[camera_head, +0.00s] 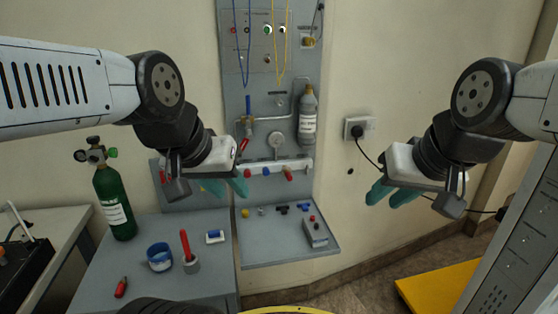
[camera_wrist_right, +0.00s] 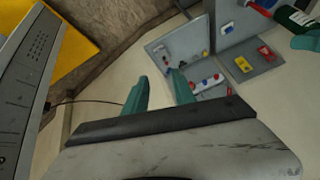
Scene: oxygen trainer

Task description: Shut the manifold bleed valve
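A grey wall panel (camera_head: 236,90) carries pipework with a blue lever (camera_head: 248,104), a red lever (camera_head: 243,145) and a round gauge (camera_head: 277,140). Below it runs a pale manifold bar (camera_head: 276,168) with red and blue handles, including a red handle (camera_head: 289,174). I cannot tell which handle is the bleed valve, or its position. My left gripper (camera_head: 226,187) is open and empty, in front of and left of the bar. My right gripper (camera_head: 389,194) is open and empty, well right of the panel; its parted teal fingers also show in the right wrist view (camera_wrist_right: 158,90).
A grey shelf (camera_head: 275,248) below the panel holds small fittings and a grey box (camera_head: 314,232). A green cylinder (camera_head: 115,200), blue cup (camera_head: 160,256) and red-handled tool (camera_head: 187,248) stand left. A wall socket (camera_head: 355,128) with cable is near my right arm. A cabinet (camera_head: 515,245) stands right.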

